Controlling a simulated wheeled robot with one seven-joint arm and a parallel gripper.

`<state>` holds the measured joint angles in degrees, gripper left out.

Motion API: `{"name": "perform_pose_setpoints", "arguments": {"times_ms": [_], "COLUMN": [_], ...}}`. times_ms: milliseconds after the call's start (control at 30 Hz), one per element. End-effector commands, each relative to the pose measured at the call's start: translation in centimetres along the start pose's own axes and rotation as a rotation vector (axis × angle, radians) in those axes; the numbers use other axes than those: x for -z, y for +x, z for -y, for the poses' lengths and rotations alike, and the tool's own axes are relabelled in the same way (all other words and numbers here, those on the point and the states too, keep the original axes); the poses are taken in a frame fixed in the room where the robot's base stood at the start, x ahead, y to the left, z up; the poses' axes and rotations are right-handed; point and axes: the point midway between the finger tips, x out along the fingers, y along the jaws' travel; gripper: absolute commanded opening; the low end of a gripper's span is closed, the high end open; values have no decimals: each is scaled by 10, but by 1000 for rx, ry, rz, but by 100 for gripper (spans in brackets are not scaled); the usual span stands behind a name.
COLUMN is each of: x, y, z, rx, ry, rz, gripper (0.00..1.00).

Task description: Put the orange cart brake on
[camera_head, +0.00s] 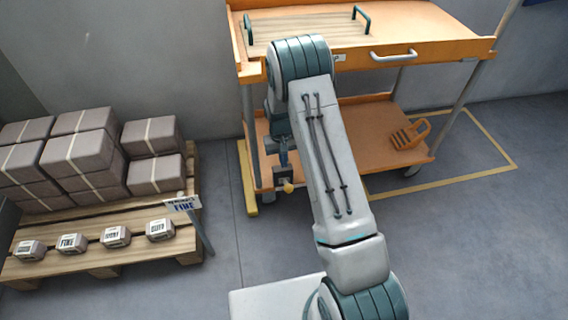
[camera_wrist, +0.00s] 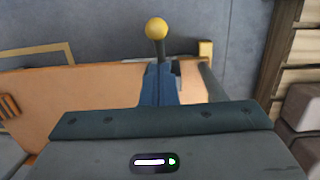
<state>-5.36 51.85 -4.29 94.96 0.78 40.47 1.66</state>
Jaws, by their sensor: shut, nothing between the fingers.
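The orange cart (camera_head: 440,45) stands against the wall, with a top deck and a lower shelf. Its brake lever shows as a yellow ball knob (camera_head: 288,188) on a short dark stem, at the left end of the lower shelf. In the wrist view the yellow knob (camera_wrist: 157,28) sits just beyond the fingertips. My gripper (camera_head: 283,158) is shut and empty, pointing down beside the lever; its blue fingers also show in the wrist view (camera_wrist: 159,72). They overlap the stem's lower end, so I cannot tell whether they touch it. My arm hides part of the cart.
A pallet (camera_head: 110,257) with wrapped boxes (camera_head: 80,152) and several small weights stands to the left, with a small sign (camera_head: 183,203) at its corner. An orange holder (camera_head: 410,135) lies on the lower shelf. Yellow floor tape (camera_head: 470,178) surrounds the cart. Floor at right is clear.

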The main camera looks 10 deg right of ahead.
Motion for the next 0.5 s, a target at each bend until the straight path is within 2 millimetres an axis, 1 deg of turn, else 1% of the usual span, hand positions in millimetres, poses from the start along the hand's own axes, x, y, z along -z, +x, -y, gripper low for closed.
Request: {"name": "perform_pose_setpoints", "arguments": {"times_ms": [33,200,333,500], "x": [-1,0,0,0], "y": [14,46,64,76], "z": [0,0,0,0], "rx": [0,0,0,0], "ry": [0,0,0,0], "rz": [5,3,3,1], "gripper": [0,0,0,0]}}
